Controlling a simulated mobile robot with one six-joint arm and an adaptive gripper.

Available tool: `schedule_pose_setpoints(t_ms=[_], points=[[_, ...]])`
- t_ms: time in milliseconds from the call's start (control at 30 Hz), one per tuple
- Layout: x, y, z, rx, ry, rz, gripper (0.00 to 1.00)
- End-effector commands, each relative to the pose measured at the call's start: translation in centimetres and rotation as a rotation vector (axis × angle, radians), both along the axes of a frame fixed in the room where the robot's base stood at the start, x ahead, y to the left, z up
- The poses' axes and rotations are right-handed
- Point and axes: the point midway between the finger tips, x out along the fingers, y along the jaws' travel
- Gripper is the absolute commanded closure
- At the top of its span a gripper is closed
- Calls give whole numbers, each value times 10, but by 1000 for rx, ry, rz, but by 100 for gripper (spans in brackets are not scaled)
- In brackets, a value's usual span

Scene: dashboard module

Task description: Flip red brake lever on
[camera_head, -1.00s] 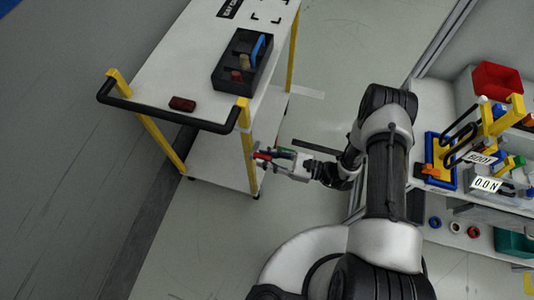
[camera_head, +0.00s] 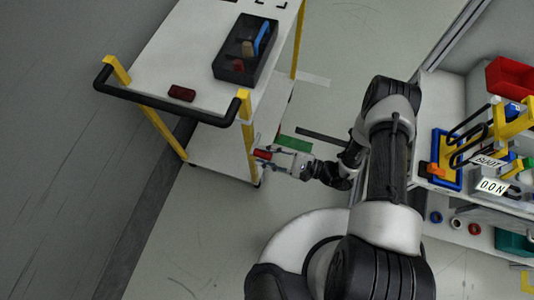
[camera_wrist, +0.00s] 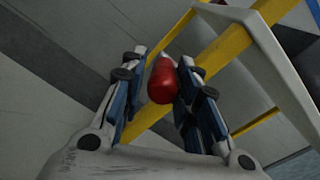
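A red rounded piece (camera_wrist: 162,80) sits between the fingers of my gripper (camera_wrist: 165,65) in the wrist view. It could be the lever's handle, but its base and mounting are hidden. The right finger is very close to it, and a thin gap seems to show at the left finger. I cannot tell whether the fingers press on it. In the head view my gripper (camera_head: 263,155) is by the cart's near yellow leg, with the red piece (camera_head: 262,154) at its tips. No lever marking or on/off position is legible.
The white cart (camera_head: 150,75) with a black push handle (camera_head: 165,114) carries a dark bin (camera_head: 228,66) and a dark red block (camera_head: 182,93). At right, a bench holds yellow fixtures (camera_head: 445,160), a red bin (camera_head: 512,80) and signs. Open floor lies below the cart.

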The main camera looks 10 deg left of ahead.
Motion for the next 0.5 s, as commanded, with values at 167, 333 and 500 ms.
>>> schedule_pose_setpoints(t_ms=[167,333,500], points=[[1,0,1,2,-1,-1,57],[1,0,1,3,-1,-3,56],[2,0,1,3,-2,-3,56]])
